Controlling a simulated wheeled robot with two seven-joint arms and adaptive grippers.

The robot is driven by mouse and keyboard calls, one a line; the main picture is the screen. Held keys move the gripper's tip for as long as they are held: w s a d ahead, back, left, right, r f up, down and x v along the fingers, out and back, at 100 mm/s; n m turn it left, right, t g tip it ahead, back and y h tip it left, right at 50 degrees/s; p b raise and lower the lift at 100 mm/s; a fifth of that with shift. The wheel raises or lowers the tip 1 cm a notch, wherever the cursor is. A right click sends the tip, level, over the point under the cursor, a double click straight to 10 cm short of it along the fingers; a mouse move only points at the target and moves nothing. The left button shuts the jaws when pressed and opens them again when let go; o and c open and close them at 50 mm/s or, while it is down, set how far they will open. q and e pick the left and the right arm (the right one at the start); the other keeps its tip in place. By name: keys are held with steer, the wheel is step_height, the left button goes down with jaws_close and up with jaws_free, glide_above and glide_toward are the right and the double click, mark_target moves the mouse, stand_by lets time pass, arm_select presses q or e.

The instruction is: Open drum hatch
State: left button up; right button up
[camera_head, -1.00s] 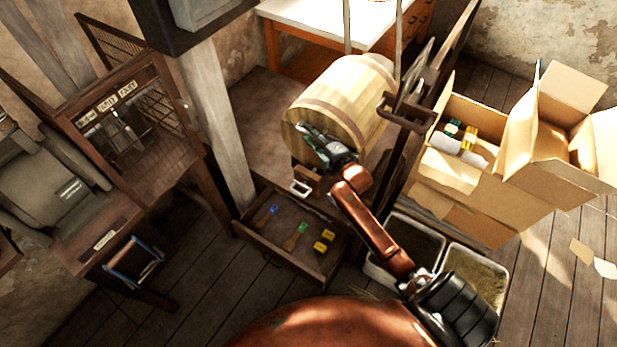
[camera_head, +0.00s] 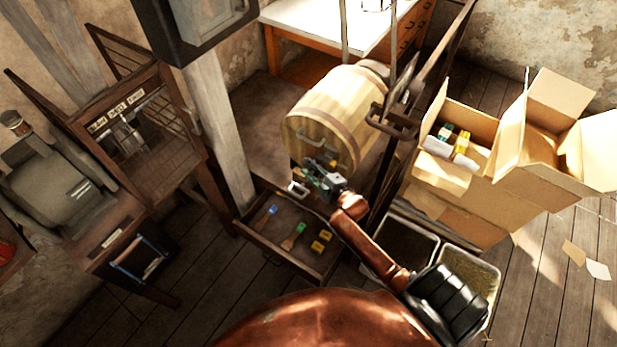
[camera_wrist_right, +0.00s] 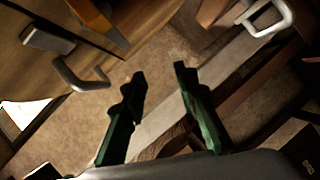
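The wooden drum (camera_head: 345,105) lies on its side behind the open drawer, its round end facing me. A metal handle (camera_head: 312,138) shows on that end; it also appears at the left in the right wrist view (camera_wrist_right: 80,76). I cannot tell whether the hatch there is ajar. My right gripper (camera_head: 316,178) is in front of the drum's lower end, below the handle. In the right wrist view its two green fingers (camera_wrist_right: 160,78) are apart with nothing between them; the handle is left of them, not touched. My left gripper is not in view.
An open drawer (camera_head: 280,250) with small coloured items lies below the drum. A light U-shaped handle (camera_head: 298,188) is close to my right gripper. A wooden post (camera_head: 215,130) stands left of the drum; metal rails, bins (camera_head: 470,268) and an open cardboard box (camera_head: 465,200) are at right.

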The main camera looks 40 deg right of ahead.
steer(key=shift+m+g, duration=0.5)
steer(key=shift+s+a+f+p, duration=0.1)
steer(key=shift+s+f, duration=0.1)
steer(key=shift+f, duration=0.55)
steer(key=shift+s+a+f+p, duration=0.15)
steer(key=shift+s+f, duration=0.05)
steer(key=shift+f, duration=0.55)
steer(key=shift+s+a+f+p, duration=0.1)
steer(key=shift+s+f, duration=0.1)
steer(key=shift+f, duration=0.55)
